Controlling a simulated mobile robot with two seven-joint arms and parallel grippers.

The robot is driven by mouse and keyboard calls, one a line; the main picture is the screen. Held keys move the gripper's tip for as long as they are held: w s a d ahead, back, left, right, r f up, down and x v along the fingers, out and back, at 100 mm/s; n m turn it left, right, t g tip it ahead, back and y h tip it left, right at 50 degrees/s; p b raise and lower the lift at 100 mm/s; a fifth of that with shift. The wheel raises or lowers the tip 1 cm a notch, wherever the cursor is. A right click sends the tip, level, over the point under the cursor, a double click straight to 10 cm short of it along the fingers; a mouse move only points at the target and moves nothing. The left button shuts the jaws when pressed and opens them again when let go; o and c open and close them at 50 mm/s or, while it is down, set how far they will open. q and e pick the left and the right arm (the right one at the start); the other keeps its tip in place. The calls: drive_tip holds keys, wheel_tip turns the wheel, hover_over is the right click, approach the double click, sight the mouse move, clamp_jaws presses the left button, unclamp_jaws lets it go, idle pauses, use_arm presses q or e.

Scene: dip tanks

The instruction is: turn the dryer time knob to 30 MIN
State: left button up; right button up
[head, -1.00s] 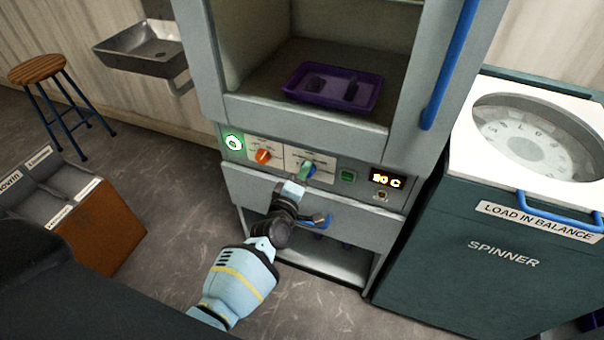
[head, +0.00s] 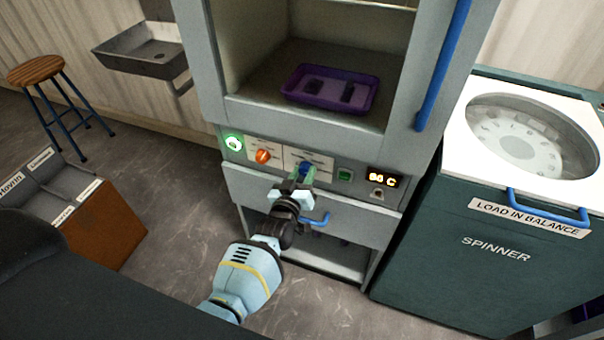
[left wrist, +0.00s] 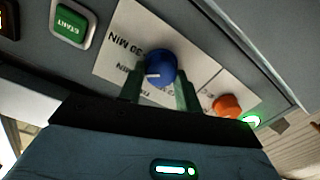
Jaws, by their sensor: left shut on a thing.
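The dryer time knob (left wrist: 161,66) is blue with a white pointer line, on a white label plate of the dryer's panel. In the left wrist view, which is tilted, the pointer aims left, a little below the printed 30 MIN mark (left wrist: 125,47). Another mark below it is partly hidden by a finger. My left gripper (left wrist: 161,84) has its green fingers on both sides of the knob, shut on it. In the head view, the left gripper (head: 303,173) largely covers the knob. My right gripper is not in view.
An orange knob (head: 263,156), a lit green button (head: 233,143), the green START button (left wrist: 71,24) and a temperature display (head: 383,178) share the panel. A purple tray (head: 330,87) sits in the open dryer above. The spinner (head: 490,240) stands right.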

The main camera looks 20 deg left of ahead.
use_arm(q)
drive_tip(key=m, duration=0.3)
drive_tip(key=shift+m, duration=0.3)
drive_tip(key=shift+d+m, duration=0.15)
drive_tip(key=shift+m, duration=1.55)
drive_tip(key=o, duration=1)
